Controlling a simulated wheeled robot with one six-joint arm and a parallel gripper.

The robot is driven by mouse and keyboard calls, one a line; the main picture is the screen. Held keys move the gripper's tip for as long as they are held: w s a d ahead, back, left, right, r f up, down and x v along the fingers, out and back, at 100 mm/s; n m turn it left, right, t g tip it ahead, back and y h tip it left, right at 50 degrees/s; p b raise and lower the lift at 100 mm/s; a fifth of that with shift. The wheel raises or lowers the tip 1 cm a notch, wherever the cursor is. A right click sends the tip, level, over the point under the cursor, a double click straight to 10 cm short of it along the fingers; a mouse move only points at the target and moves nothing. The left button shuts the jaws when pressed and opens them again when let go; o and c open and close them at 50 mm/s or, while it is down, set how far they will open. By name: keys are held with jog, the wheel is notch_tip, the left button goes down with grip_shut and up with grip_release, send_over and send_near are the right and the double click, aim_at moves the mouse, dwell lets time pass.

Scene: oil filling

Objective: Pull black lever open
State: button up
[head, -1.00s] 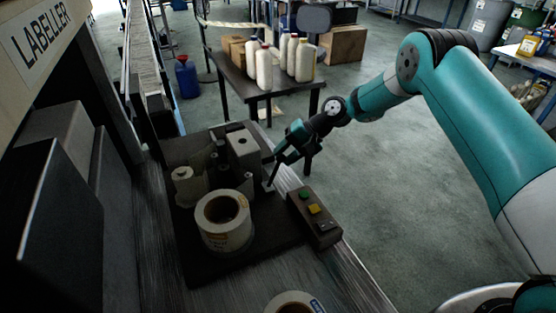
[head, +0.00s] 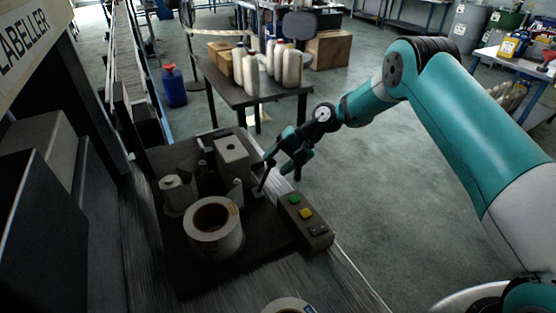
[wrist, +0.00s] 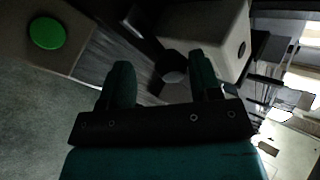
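The black lever (head: 264,179) is a thin dark rod standing at the right side of the labeller's roll unit, leaning slightly. My gripper (head: 282,166) is beside its upper end in the head view, with two separate fingers. In the wrist view my gripper (wrist: 162,66) has its fingers wide apart. A dark round-ended piece (wrist: 173,70), likely the lever, shows between and beyond the fingers. I cannot tell whether a finger touches it.
A grey block (head: 232,157) stands just left of the lever. A white label roll (head: 214,232) sits in front. A control box (head: 306,222) with green and yellow buttons is close at the right. A table (head: 240,92) with several white bottles stands behind. Open floor lies to the right.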

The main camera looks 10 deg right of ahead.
jog(key=shift+w+r, duration=0.1)
jog(key=shift+r, duration=0.1)
jog(key=b+v, duration=0.2)
jog(key=v, duration=1.5)
jog(key=shift+b, duration=0.3)
jog(key=shift+d, duration=0.1)
jog(key=s+a+r+n+h, duration=0.1)
jog(key=s+a+r+n, duration=0.1)
jog(key=s+a+r, duration=0.5)
jog(key=s+a+r+n+h, duration=0.25)
jog(key=s+a+r, duration=0.2)
jog(key=s, duration=0.45)
jog(key=s+d+n+h, duration=0.1)
jog(key=s+n, duration=0.1)
jog(key=s, duration=0.8)
jog(key=s+d+f+n, duration=0.1)
jog(key=s+n, duration=0.2)
jog(key=s, duration=0.7)
jog(key=shift+s+d+f+h, duration=0.25)
jog(key=shift+s+d+h, duration=0.05)
jog(key=shift+d+h, duration=0.1)
